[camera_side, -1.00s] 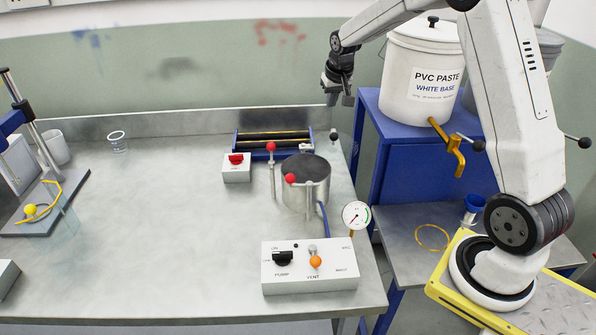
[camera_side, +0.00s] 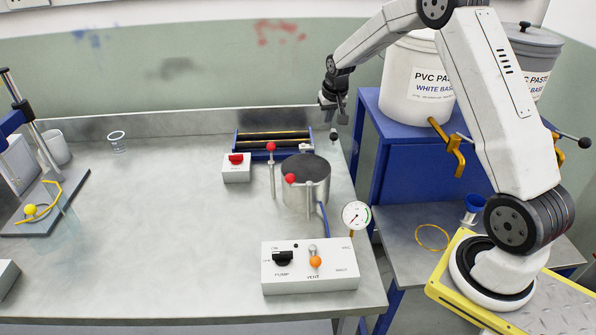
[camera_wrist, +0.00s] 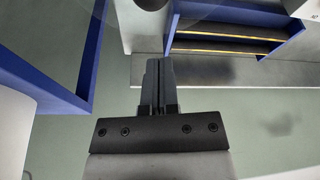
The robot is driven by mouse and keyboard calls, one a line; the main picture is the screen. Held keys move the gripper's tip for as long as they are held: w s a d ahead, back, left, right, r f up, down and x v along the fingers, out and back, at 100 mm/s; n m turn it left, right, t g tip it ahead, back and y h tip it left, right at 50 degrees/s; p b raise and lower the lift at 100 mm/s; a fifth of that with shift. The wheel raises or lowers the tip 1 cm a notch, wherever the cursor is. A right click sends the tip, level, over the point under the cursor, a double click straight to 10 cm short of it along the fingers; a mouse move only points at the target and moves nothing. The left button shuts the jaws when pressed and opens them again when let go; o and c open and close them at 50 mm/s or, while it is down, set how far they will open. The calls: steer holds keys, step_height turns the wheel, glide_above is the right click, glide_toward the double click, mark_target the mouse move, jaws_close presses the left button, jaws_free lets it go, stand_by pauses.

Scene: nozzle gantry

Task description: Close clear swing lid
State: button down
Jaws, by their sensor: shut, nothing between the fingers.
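The dark-topped metal pot (camera_side: 306,185) stands at the table's right side, with red-knobbed posts beside it. The clear lid is barely visible; a faint curved edge, apparently its rim, crosses the top of the wrist view. A dark knob (camera_side: 333,134), apparently the lid's handle, stands behind and right of the pot; a dark round end also shows at the top of the wrist view (camera_wrist: 152,4). My gripper (camera_side: 333,119) points down just above this knob, apart from it in the side view. Its fingers (camera_wrist: 158,65) are shut and empty.
A blue roller frame (camera_side: 272,145) lies left of the knob. A blue cabinet (camera_side: 420,160) carrying a white paste bucket (camera_side: 415,90) stands close on the right. The pump and vent box (camera_side: 310,268) is at the front. The table's left middle is clear.

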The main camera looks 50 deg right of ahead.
mark_target(329, 140)
steer(key=x, duration=0.3)
steer(key=shift+f, duration=0.25)
steer(key=shift+s+a+r, duration=0.2)
steer(key=shift+s+a, duration=0.3)
steer(key=shift+s, duration=0.3)
steer(key=shift+s+a+r, duration=0.25)
steer(key=shift+s+a, duration=0.25)
steer(key=shift+s, duration=0.3)
